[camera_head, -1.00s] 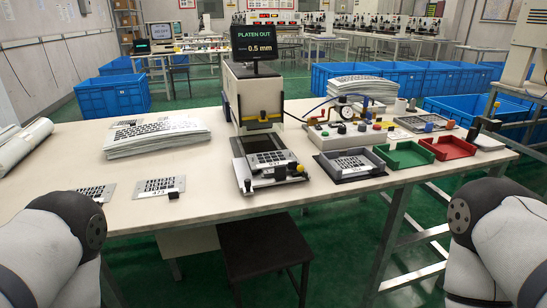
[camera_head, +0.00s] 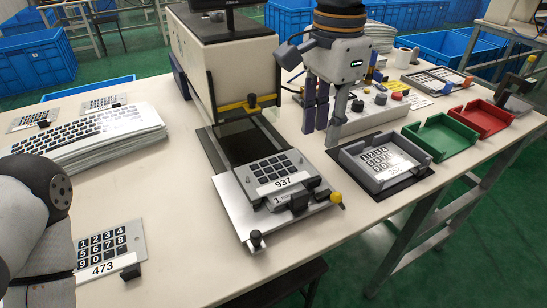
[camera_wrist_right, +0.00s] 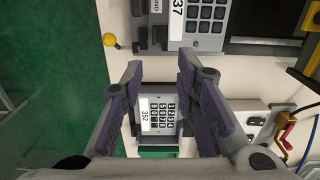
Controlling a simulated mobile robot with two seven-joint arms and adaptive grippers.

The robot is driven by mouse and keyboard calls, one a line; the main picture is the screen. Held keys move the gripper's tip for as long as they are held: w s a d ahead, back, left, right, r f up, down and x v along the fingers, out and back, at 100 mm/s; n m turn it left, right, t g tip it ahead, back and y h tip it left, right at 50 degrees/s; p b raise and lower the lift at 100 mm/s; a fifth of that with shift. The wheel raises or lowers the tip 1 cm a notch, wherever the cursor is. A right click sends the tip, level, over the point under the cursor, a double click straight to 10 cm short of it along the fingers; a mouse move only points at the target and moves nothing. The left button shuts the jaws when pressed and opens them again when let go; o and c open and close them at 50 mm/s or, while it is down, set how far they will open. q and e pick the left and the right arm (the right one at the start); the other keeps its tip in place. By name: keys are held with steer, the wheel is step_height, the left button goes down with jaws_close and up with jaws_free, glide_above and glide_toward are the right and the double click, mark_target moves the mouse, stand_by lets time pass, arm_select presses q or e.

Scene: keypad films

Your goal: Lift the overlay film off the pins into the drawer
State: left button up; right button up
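A keypad film (camera_head: 388,158) lies in a grey open tray (camera_head: 417,176) at the right of the bench. It reads 352 in the wrist view (camera_wrist_right: 157,114). Another keypad plate, marked 937 (camera_head: 275,172), lies on the pulled-out metal platen (camera_head: 243,207) of the press; it shows partly in the wrist view (camera_wrist_right: 205,20). My right gripper (camera_head: 322,138) points down beside the grey tray's back left side, above the bench. Its fingers (camera_wrist_right: 160,65) are apart and empty, with the 352 film seen between them. Pins are too small to make out. My left gripper is out of view.
The press (camera_head: 225,65) stands behind the platen, and a yellow-knobbed lever (camera_head: 336,198) sticks out at the platen's right. Green (camera_head: 440,138) and red (camera_head: 485,119) trays lie right of the grey one. A control box (camera_head: 375,108) stands behind. A film stack (camera_head: 95,135) is left.

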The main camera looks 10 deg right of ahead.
mark_target(319, 178)
steer(key=f, duration=0.6)
steer(key=s+f, duration=0.1)
steer(key=f, duration=0.2)
steer(key=shift+f, duration=0.5)
jaws_close()
